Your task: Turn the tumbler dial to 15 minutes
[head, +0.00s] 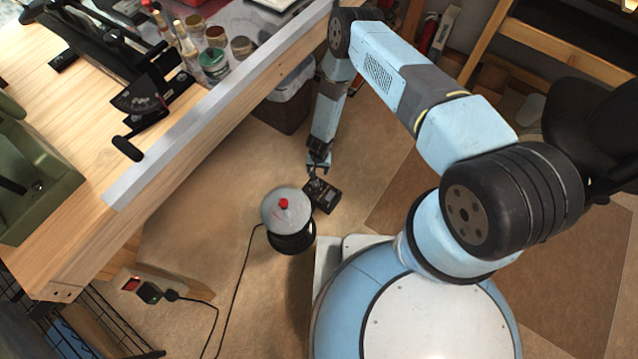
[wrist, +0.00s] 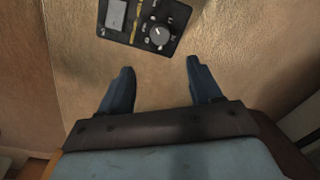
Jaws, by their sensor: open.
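The tumbler (head: 289,217) is a dark drum with a silver lid and a red knob on top, standing upright on the floor. A black control box (head: 322,195) lies beside it. In the wrist view the control box (wrist: 131,30) shows a light display panel, a yellow stripe and a round dial (wrist: 158,35) with a pale pointer. The dial's small markings are too blurred to read. My gripper (wrist: 158,75) is open and empty, its two dark fingers apart and the dial just beyond the fingertips. In the head view my gripper (head: 318,168) is close above the box's far end.
A wooden workbench (head: 215,140) with a metal edge fills the left, holding jars (head: 214,62) and tools. A dark bin (head: 287,105) stands under the bench. A power strip (head: 150,291) and black cable lie at the lower left.

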